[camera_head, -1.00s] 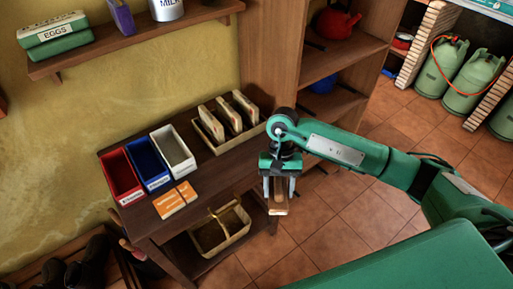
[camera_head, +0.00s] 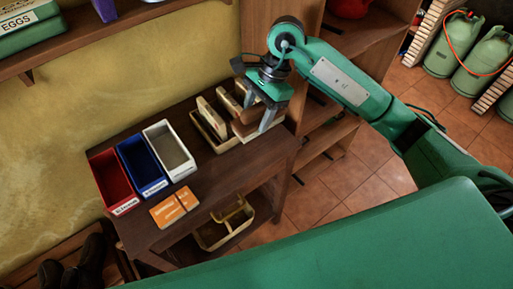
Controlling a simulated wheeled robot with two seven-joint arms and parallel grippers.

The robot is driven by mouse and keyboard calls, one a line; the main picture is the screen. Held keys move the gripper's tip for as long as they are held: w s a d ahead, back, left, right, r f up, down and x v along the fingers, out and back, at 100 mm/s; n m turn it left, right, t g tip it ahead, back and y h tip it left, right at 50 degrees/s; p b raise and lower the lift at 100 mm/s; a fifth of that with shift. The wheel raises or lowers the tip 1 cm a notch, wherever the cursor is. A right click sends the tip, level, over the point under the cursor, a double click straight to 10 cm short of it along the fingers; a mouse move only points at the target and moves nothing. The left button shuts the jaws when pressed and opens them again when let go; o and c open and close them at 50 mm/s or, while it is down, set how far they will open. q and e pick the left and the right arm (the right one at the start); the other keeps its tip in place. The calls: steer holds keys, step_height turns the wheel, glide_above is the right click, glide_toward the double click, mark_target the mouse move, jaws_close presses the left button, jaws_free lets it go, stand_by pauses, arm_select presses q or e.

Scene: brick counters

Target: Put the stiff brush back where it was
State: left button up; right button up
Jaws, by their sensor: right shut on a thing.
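My right gripper (camera_head: 257,120) is shut on a wooden brush (camera_head: 245,131) and holds it over the right part of a light wooden rack (camera_head: 205,137) on the dark table. Other wooden brushes stand in the rack, including one at the left (camera_head: 212,117) and one beside it (camera_head: 229,104). The gripper and arm partly cover the right side of the rack. I cannot tell whether the held brush touches the rack. My left gripper is not in view.
A red bin (camera_head: 112,181), a blue bin (camera_head: 142,167) and a white bin (camera_head: 170,150) stand left of the rack on the table (camera_head: 215,183). Orange cards (camera_head: 174,206) lie in front. A basket (camera_head: 226,230) sits on the lower shelf. A wall shelf (camera_head: 75,50) is above.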

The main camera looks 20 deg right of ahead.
step_height(320, 180, down, 11)
steer(key=shift+r+p, duration=0.1)
steer(key=shift+p, duration=0.75)
steer(key=shift+f, duration=0.5)
step_height(320, 180, down, 3)
steer(key=shift+f+p, duration=0.2)
steer(key=shift+p, duration=0.25)
steer(key=shift+f, duration=0.25)
steer(key=o, duration=0.9)
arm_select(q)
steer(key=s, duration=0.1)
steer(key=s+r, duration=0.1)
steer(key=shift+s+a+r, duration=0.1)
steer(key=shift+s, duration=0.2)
arm_select(e)
steer(key=shift+o, duration=0.2)
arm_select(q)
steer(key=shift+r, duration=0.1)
arm_select(e)
steer(key=shift+r, duration=0.1)
